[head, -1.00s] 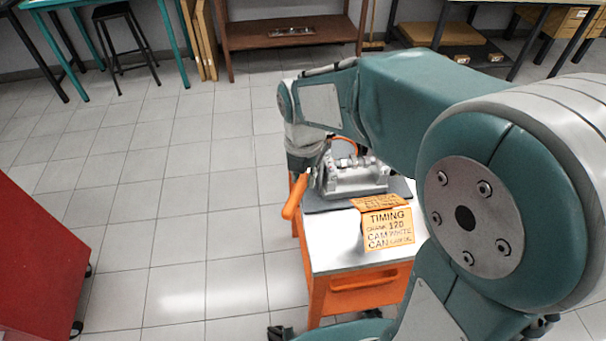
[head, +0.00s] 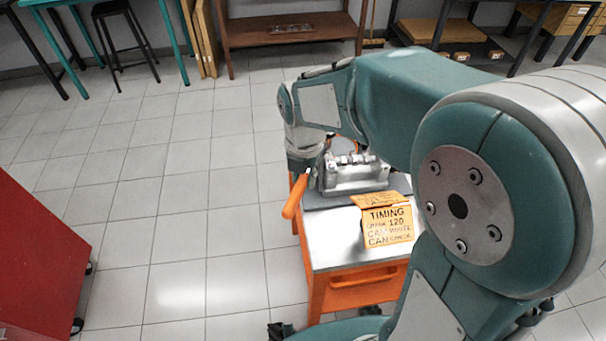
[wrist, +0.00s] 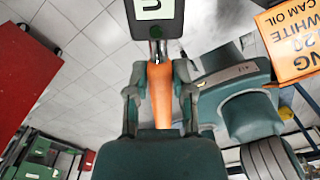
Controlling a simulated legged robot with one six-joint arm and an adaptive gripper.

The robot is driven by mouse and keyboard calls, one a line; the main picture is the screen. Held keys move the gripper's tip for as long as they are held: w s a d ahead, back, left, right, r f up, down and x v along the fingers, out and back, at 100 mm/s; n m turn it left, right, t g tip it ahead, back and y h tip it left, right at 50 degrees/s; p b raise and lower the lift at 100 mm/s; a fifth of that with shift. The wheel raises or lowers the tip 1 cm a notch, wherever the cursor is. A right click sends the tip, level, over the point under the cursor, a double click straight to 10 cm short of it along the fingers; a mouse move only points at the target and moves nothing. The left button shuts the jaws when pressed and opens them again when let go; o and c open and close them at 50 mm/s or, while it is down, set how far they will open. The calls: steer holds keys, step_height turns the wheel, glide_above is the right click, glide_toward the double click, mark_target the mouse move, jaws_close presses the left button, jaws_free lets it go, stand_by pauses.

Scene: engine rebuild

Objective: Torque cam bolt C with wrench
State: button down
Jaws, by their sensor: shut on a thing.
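The torque wrench has an orange handle (wrist: 160,92) and a dark head with a lit display (wrist: 153,9) at the top of the wrist view. My gripper (wrist: 161,100) is shut around the handle, one finger on each side. In the head view my gripper (head: 304,160) is at the left side of the grey engine block (head: 355,178), and the orange handle (head: 293,196) slants down to the left past the cart's edge. Small cam parts (head: 352,159) show on top of the block. Cam bolt C cannot be told apart, and the wrench's working end is hidden.
The block sits on a dark mat on an orange cart with a pale top (head: 335,245). An orange timing card (head: 388,225) stands at the front of the top. A red cabinet (head: 35,260) is at far left. Open tiled floor lies between cabinet and cart.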

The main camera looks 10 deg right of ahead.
steer(key=shift+f, duration=0.2)
stand_by(0.3)
steer(key=shift+w+a+m, duration=0.45)
steer(key=shift+a+m, duration=0.15)
steer(key=shift+a, duration=0.1)
stand_by(0.3)
steer(key=shift+w+a+m, duration=0.5)
steer(key=shift+a, duration=0.15)
steer(key=shift+w+a, duration=0.1)
steer(key=shift+w+a+m, duration=0.45)
steer(key=shift+m, duration=0.15)
steer(key=shift+w+a, duration=0.2)
steer(key=shift+w, duration=0.05)
stand_by(0.6)
